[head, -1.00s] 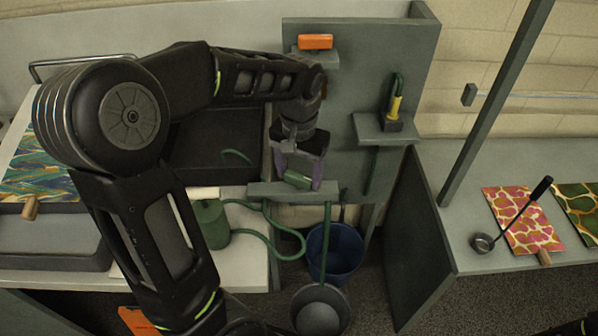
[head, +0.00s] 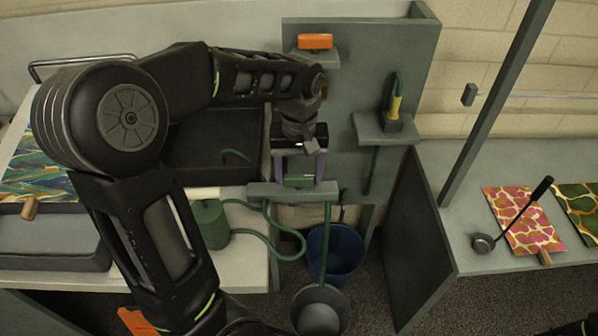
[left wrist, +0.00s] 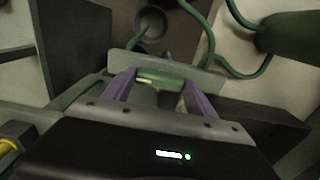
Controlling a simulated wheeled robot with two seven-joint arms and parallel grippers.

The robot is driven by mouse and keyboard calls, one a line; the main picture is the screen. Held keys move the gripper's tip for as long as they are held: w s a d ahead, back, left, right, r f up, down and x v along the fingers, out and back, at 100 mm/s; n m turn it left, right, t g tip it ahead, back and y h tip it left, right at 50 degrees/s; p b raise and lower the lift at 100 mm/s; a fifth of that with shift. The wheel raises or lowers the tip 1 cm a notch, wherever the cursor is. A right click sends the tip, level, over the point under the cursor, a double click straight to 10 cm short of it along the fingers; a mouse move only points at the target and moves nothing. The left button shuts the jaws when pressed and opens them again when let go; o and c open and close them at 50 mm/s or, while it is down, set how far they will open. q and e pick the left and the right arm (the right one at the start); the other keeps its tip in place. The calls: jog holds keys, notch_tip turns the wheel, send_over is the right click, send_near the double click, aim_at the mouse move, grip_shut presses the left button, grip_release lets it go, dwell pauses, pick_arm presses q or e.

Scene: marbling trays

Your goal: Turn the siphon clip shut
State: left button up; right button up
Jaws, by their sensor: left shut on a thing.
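The green siphon clip (head: 299,182) sits at the grey shelf bar (head: 265,190) in the middle of the head view. My left gripper (head: 300,178) reaches down to it, with its two purple fingers shut on the clip's ends. The clip now lies level, roughly along the bar. The left wrist view shows the clip (left wrist: 160,79) between the purple fingers (left wrist: 158,88). A green hose (head: 326,240) hangs from the bar towards a grey bucket (head: 342,302).
A green canister (head: 209,226) with a looped hose stands left of the bar. A blue bucket (head: 352,238) is below. A small shelf (head: 370,125) carries a yellow and green tool (head: 395,98). An orange block (head: 315,41) rests above. A grey panel (head: 415,240) stands right.

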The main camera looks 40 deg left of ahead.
aim_at(299, 176)
pick_arm(q)
jog(key=o, duration=1.4)
jog(key=shift+c, duration=0.2)
jog(key=shift+r, duration=0.15)
notch_tip(299, 176, up, 8)
jog(key=shift+f, duration=0.2)
